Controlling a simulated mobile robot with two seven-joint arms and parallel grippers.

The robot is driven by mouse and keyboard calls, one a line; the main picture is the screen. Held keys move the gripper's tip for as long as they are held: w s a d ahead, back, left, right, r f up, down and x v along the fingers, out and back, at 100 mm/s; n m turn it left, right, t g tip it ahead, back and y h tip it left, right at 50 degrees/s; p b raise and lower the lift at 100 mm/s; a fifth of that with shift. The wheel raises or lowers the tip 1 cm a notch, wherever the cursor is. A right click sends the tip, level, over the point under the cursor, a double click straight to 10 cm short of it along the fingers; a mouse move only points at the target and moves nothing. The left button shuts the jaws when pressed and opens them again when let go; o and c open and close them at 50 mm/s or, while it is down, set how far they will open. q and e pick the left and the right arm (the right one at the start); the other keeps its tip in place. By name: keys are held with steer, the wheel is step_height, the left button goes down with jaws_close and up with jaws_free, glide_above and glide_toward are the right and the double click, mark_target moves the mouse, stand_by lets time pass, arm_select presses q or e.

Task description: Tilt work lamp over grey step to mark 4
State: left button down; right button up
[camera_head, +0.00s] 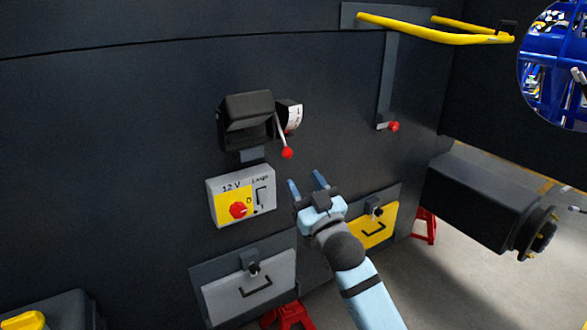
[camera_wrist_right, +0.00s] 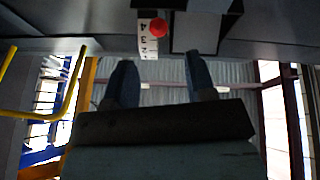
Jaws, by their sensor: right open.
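The black work lamp (camera_head: 247,117) is mounted on the dark wall above the grey step (camera_head: 248,288). At its right side is a white mark plate (camera_head: 295,117) and a lever with a red knob (camera_head: 287,153) hanging down. In the right wrist view the red knob (camera_wrist_right: 158,27) overlaps the mark plate (camera_wrist_right: 147,45), where 4, 3 and 2 can be read; which mark the lamp stands at, I cannot tell. My right gripper (camera_head: 307,184) is open and empty, below and right of the knob, apart from it. My left gripper is not in view.
A 12 V switch panel (camera_head: 240,196) with a red knob sits between lamp and grey step. A yellow step (camera_head: 374,226) is behind my right arm. Further right are another red-knobbed lever (camera_head: 393,126), a yellow rail (camera_head: 430,32) and a protruding dark axle (camera_head: 487,205).

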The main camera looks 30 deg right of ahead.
steer(key=v, duration=0.2)
steer(key=shift+s+f, duration=0.15)
steer(key=shift+s, duration=0.25)
